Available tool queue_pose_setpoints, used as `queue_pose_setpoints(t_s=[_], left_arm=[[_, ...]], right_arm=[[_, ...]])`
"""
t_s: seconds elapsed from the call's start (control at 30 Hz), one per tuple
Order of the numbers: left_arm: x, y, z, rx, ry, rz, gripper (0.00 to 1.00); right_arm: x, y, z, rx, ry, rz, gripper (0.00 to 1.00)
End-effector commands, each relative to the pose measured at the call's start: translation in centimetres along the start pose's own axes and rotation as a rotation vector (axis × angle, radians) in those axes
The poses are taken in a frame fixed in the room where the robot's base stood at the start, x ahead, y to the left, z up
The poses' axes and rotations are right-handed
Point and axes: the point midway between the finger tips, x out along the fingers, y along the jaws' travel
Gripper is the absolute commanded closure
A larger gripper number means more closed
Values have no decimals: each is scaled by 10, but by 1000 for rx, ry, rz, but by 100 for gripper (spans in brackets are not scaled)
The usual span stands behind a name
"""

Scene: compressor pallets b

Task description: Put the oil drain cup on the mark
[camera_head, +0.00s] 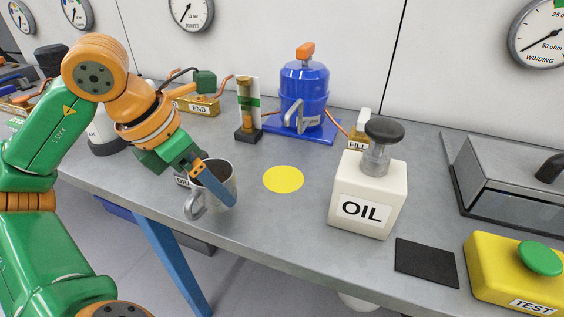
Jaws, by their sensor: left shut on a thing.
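The oil drain cup (222,211) is a grey metal mug with a handle at its lower left and dark contents or a dark inside. It is at the front part of the grey workbench, left of the yellow round mark (283,179). My left gripper (216,187) is shut on the cup, with a blue finger over its near side; the other finger is mostly hidden. I cannot tell whether the cup touches the bench. The mark is flat and bare. My right gripper is not in view.
A white OIL bottle (368,195) with a dark pump knob stands right of the mark. Behind the mark is a blue compressor tank (304,95) on a blue base. A black pad (426,262) and a yellow TEST button box (516,275) lie at the right. Bench between cup and mark is clear.

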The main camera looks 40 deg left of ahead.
Motion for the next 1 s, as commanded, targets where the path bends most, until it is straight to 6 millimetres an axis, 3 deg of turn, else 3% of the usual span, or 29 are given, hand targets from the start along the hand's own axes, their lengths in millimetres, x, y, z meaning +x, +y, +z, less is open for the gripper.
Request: queue_pose_setpoints(t_s=[0.03, 0.1, 0.23, 0.33, 0.43, 0.57, 0.8, 1.0], left_arm=[[-16, -3, 20, 3, 11, -6, 73], [-10, -4, 37, 4, 5, -10, 73], [4, -8, 69, 6, -2, -17, 73], [21, -11, 96, 7, -2, -15, 73], [36, -12, 118, 5, 0, -9, 73], [49, -11, 133, 4, -1, -5, 73], [85, -9, 120, 5, 4, -2, 73], [86, -9, 121, 5, 0, -2, 73]], right_arm=[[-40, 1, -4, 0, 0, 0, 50], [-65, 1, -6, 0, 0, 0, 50], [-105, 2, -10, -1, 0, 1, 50], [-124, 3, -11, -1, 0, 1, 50], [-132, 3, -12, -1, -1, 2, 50], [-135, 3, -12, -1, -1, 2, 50], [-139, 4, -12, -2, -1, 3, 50], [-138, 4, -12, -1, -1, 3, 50]])
